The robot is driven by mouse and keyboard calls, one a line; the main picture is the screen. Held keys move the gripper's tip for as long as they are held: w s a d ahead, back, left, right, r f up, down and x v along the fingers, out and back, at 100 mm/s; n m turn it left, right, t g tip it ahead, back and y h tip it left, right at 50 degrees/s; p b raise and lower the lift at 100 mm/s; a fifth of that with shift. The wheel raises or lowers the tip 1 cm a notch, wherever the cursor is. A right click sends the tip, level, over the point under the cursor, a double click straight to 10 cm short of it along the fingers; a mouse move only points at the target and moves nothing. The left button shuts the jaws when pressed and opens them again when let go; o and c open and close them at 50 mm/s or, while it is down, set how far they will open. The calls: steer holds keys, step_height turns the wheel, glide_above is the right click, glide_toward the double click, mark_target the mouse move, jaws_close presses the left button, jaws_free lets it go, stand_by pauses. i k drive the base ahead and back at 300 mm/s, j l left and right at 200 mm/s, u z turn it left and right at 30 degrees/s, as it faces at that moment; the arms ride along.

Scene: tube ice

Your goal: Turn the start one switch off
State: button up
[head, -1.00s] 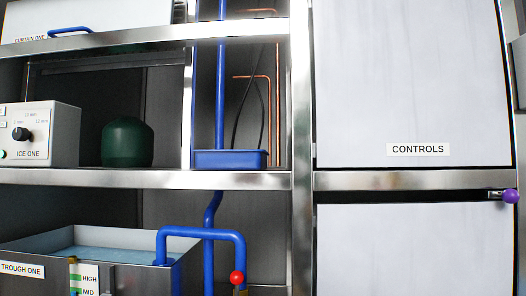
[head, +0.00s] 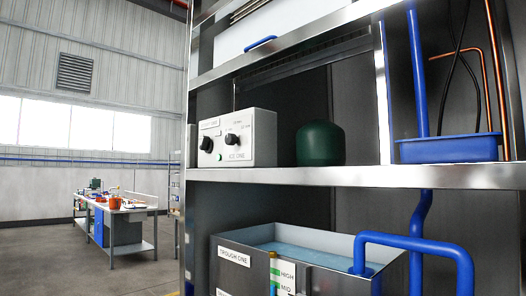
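A grey control box (head: 250,132) marked ICE ONE stands on the steel shelf left of a dark green tank. It has a black left knob (head: 206,144) and a black right knob (head: 232,139). A small label (head: 209,123) above the left knob is too small to read for certain. A small green spot (head: 220,156) shows low on the box face. I cannot tell which control is the start one switch, or its setting. My gripper is not in view.
The steel shelf (head: 300,177) runs across the front. Below it is the trough (head: 233,277) marked TROUGH ONE, with a blue pipe (head: 405,241) over its right end. The green tank (head: 320,144) stands beside the box. Open floor (head: 135,277) and a workbench (head: 122,213) lie left.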

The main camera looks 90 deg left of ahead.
mark_target(206, 146)
steer(key=u, duration=1.25)
steer(key=j+u, duration=0.1)
steer(key=u, duration=0.35)
steer(key=j+u, duration=0.1)
steer(key=u, duration=0.3)
steer(key=i+u, duration=0.1)
steer(key=u, duration=0.35)
